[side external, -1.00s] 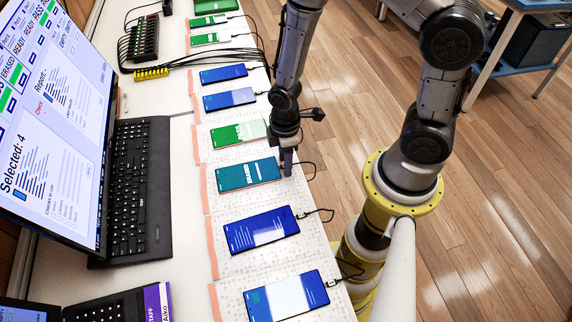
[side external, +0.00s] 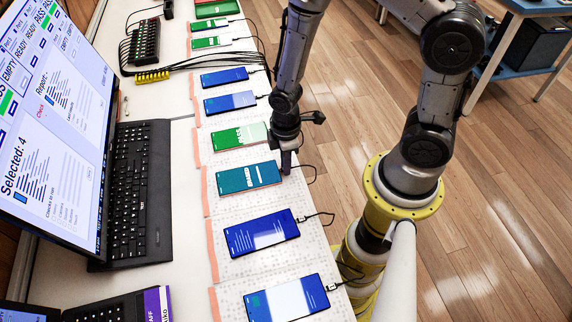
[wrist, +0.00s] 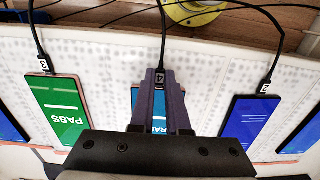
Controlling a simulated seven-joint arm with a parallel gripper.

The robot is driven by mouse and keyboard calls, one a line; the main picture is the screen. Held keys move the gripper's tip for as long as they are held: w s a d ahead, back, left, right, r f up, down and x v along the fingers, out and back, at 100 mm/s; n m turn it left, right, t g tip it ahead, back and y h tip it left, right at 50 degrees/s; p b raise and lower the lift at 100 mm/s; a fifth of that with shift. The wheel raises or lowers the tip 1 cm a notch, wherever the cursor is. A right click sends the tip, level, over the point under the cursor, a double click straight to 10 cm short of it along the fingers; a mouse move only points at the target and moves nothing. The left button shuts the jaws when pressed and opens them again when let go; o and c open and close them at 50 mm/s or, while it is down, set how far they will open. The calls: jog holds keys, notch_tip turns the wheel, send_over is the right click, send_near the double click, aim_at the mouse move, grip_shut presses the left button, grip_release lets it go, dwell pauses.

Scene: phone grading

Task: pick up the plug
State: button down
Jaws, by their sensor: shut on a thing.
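The plug (wrist: 161,77) is small and dark with a white number label, on a black cable. In the wrist view it sits between the fingertips of my gripper (wrist: 161,75), which is shut on it. I cannot tell whether the plug is still seated in that phone's end. In the side view my gripper (side external: 286,170) points down at the phone's right end and hides the plug.
A green phone (wrist: 60,108) and a blue phone (wrist: 247,122) with plugged cables flank it. More phones lie along the white table. A laptop (side external: 135,190) and screen (side external: 50,120) stand at left. A cable hub (side external: 144,42) is at the back.

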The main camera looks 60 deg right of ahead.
jog(key=r, duration=0.4)
jog(key=shift+s+r, duration=0.25)
jog(key=shift+s, duration=0.05)
jog(key=s+d+r, duration=0.1)
jog(key=s+r, duration=0.8)
jog(key=s, duration=0.4)
jog(key=shift+s, duration=0.2)
jog(key=shift+d, duration=0.1)
jog(key=w+f, duration=0.1)
jog(key=w, duration=0.8)
jog(key=w+f, duration=0.1)
jog(key=f, duration=0.1)
jog(key=w+f, duration=0.2)
jog(key=f, duration=0.1)
jog(key=w+f, duration=0.1)
jog(key=f, duration=0.2)
jog(key=shift+w+f, duration=0.15)
jog(key=shift+f, duration=2.15)
